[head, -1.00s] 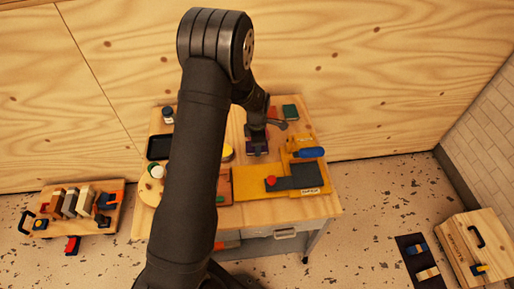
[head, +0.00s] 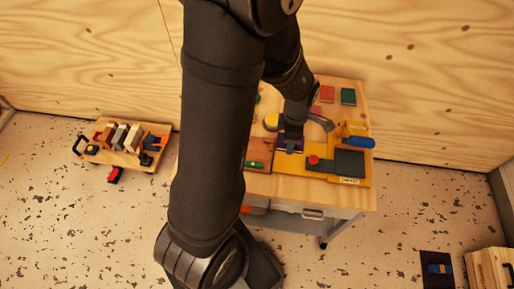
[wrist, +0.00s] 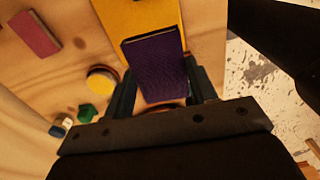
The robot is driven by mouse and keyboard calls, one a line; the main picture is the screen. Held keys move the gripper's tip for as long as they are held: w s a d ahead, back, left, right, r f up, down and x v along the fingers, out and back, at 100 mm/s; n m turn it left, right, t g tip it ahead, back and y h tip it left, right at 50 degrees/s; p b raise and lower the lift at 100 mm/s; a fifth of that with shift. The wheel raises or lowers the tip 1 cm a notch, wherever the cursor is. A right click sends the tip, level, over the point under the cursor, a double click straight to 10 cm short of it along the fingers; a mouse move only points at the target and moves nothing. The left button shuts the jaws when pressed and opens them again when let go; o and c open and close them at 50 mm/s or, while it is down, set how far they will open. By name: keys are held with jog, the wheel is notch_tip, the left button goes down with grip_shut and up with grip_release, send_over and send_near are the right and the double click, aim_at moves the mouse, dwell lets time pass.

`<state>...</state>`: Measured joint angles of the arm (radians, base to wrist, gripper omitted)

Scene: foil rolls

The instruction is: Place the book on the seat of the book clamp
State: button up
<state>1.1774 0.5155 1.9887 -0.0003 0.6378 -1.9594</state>
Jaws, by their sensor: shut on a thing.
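The book is dark purple; it shows in the wrist view (wrist: 155,62) upright between the two fingers of my gripper (wrist: 165,92). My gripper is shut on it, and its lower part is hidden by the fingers. In the head view my gripper (head: 291,132) is over the table, left of and behind the book clamp. The book clamp (head: 341,181) has a yellow base, a dark grey plate (head: 350,162), a red knob (head: 313,159) and a blue handle (head: 359,142). A yellow surface (wrist: 150,15) lies beyond the book in the wrist view. I cannot tell whether the book touches it.
A brown board (head: 258,156) lies left of the clamp. My arm hides the table's left side.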

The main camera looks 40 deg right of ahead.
jog(key=s+a, duration=0.1)
jog(key=a, duration=0.3)
jog(key=w+f, duration=0.2)
jog(key=w, duration=0.1)
jog(key=w+a+f, duration=0.1)
jog(key=w+f, duration=0.1)
jog(key=w, duration=0.2)
jog(key=w+a+f, duration=0.1)
jog(key=w+f, duration=0.2)
jog(key=shift+w, duration=0.35)
jog(key=shift+f, duration=1.9)
jog(key=shift+f, duration=0.2)
jog(key=o, duration=0.7)
notch_tip(320, 180, up, 12)
jog(key=shift+r, duration=0.25)
